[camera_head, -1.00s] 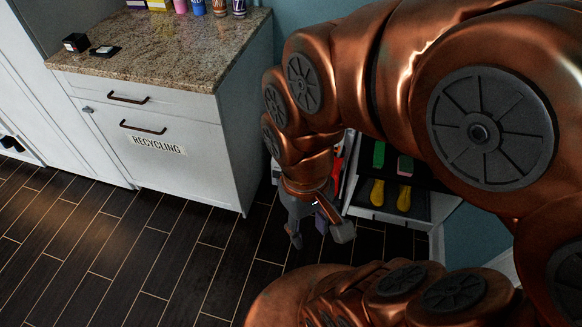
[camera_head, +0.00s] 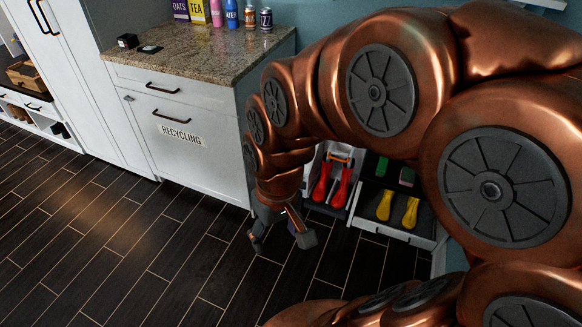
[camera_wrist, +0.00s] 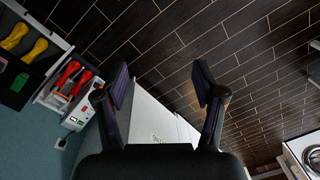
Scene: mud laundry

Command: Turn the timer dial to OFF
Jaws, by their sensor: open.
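I cannot make out a timer dial in either view. My gripper (camera_head: 281,238) hangs open and empty above the dark floor, in front of the gap between the recycling cabinet and the shoe shelf. In the wrist view its two fingers (camera_wrist: 161,86) are spread wide with nothing between them. My arm hides much of the head view's right side.
A white recycling cabinet (camera_head: 183,173) with a granite top (camera_head: 195,52) stands left of my gripper. A shelf unit (camera_head: 399,233) with red and yellow items is behind my arm. A round-doored machine (camera_wrist: 305,155) shows at the wrist view's right edge. The floor (camera_head: 150,255) is clear.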

